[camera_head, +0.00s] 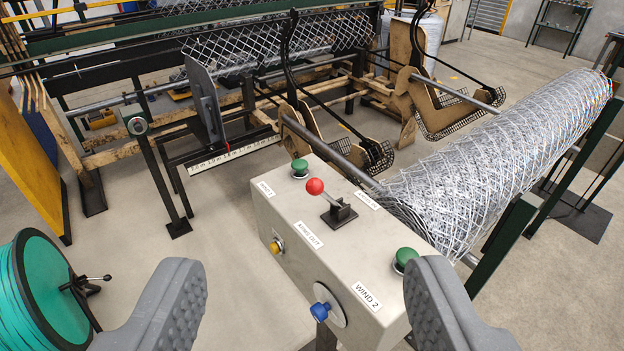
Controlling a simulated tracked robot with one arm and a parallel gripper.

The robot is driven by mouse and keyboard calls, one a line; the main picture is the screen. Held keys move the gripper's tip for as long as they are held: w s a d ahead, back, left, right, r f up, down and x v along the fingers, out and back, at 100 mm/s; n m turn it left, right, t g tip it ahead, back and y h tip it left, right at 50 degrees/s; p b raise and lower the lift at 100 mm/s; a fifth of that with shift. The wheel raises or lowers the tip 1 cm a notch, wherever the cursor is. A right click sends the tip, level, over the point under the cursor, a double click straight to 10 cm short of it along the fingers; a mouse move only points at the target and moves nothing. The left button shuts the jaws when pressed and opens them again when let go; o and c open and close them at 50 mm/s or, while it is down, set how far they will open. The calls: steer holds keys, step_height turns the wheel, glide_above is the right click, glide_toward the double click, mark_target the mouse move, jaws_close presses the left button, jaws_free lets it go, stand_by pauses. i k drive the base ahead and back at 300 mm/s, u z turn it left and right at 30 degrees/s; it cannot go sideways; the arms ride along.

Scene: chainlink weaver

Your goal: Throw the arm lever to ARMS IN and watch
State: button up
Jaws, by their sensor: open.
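The arm lever (331,202) stands on top of the beige control box (285,215). It has a red ball knob (315,186) and a dark base, and it leans toward the left of the picture. A label (308,235) on the box edge near it seems to read ARMS OUT; another label (367,201) beyond the lever is too small to read surely. My gripper (305,300) is open and empty, its two grey padded fingers apart at the bottom, nearer to me than the lever and not touching it. Brown arms (410,100) with black mesh feet stand behind the box.
The box also has green buttons (299,168), a yellow knob (276,246) and a blue knob (320,311) by a WIND 2 label. A large chainlink roll (500,160) lies on the right. A teal reel (45,295) is at lower left. Floor between reel and box is clear.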

mark_target(315, 186)
steer(key=u, duration=1.1)
steer(key=i, duration=1.1)
steer(key=z, duration=1.15)
